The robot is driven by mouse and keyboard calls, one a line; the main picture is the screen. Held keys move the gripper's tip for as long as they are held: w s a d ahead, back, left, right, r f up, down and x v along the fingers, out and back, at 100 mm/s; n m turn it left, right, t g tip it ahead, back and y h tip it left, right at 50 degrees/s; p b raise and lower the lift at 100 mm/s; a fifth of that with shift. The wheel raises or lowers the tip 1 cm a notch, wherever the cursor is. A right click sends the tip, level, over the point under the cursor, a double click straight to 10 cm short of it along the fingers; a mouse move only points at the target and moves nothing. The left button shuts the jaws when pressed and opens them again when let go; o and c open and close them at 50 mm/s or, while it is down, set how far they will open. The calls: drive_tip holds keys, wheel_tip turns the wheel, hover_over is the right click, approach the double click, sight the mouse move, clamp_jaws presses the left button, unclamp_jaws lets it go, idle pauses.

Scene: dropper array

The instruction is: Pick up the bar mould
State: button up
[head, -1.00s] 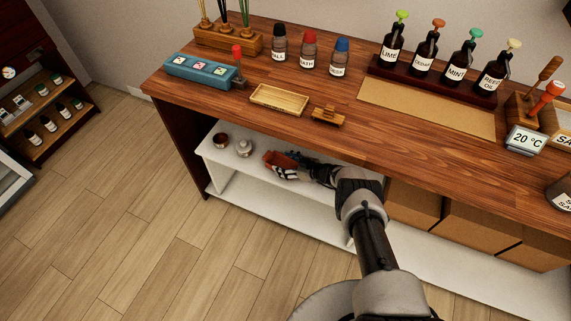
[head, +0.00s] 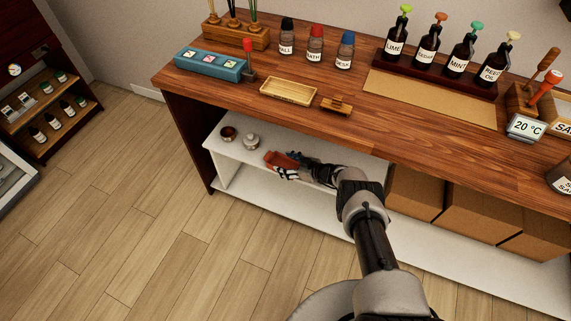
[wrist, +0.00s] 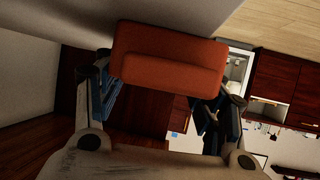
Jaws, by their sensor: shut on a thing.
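The bar mould, an orange-red block, sits in my gripper (wrist: 163,80). In the wrist view the mould (wrist: 170,58) fills the space between the two blue-padded fingers, with one finger at each side. In the head view the mould (head: 281,159) shows small at the end of my gripper (head: 288,169), just above the front part of the white shelf under the counter. My gripper is shut on it. The far side of the mould is hidden, and I cannot tell its exact height over the shelf.
A brown cup (head: 228,133) and a silver pot (head: 251,142) stand on the white shelf (head: 232,160) left of the mould. The wooden counter (head: 215,92) overhangs from above. Cardboard boxes (head: 415,192) stand to the right. The floor (head: 130,200) in front is clear.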

drive_tip(key=shift+s+a, duration=0.15)
drive_tip(key=shift+s, duration=0.2)
drive_tip(key=o, duration=1.2)
drive_tip(key=v, duration=1.2)
